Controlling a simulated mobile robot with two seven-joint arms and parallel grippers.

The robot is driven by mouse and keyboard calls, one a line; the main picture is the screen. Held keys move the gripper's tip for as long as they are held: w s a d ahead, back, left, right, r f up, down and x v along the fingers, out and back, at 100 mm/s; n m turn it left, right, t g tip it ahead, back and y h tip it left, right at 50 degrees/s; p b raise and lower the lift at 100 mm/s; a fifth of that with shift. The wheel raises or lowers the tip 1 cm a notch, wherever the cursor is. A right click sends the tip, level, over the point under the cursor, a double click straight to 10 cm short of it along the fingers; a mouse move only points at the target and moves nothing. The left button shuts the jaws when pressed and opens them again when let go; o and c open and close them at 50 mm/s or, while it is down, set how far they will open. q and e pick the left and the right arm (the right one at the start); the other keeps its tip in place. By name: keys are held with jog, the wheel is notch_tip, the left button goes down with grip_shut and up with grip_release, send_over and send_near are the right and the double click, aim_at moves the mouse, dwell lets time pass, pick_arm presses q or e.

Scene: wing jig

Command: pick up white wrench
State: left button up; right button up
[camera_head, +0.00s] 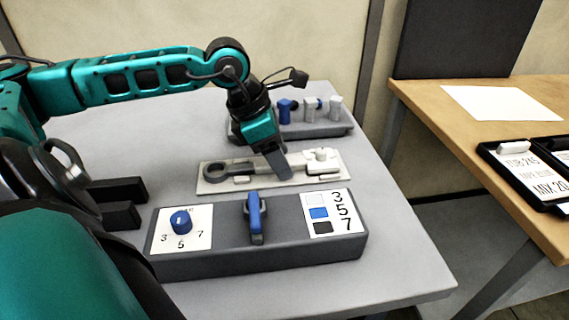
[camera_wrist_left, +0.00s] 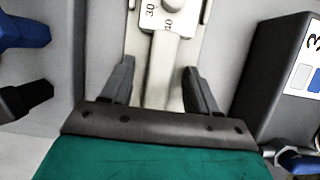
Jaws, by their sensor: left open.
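The white wrench (camera_head: 322,156) lies on a pale flat plate (camera_head: 213,187) on the grey table. In the left wrist view its pale shaft (camera_wrist_left: 161,68) runs between my fingers, below a head marked 30 and 40 (camera_wrist_left: 160,17). My left gripper (camera_head: 279,168) points down over the middle of the plate. It is open, with a finger on each side of the shaft (camera_wrist_left: 158,78) and gaps showing. Its fingers partly hide the shaft in the head view.
A grey block (camera_head: 230,265) with a blue knob, blue lever and number cards stands in front. Behind the plate, a grey rack (camera_head: 325,129) holds blue and white pegs. A wooden table (camera_head: 480,100) stands right. The grey table's right front (camera_head: 400,260) is clear.

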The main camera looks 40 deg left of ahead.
pick_arm(q)
jog(key=shift+f, duration=0.1)
dwell(0.5)
grip_shut()
dwell(0.3)
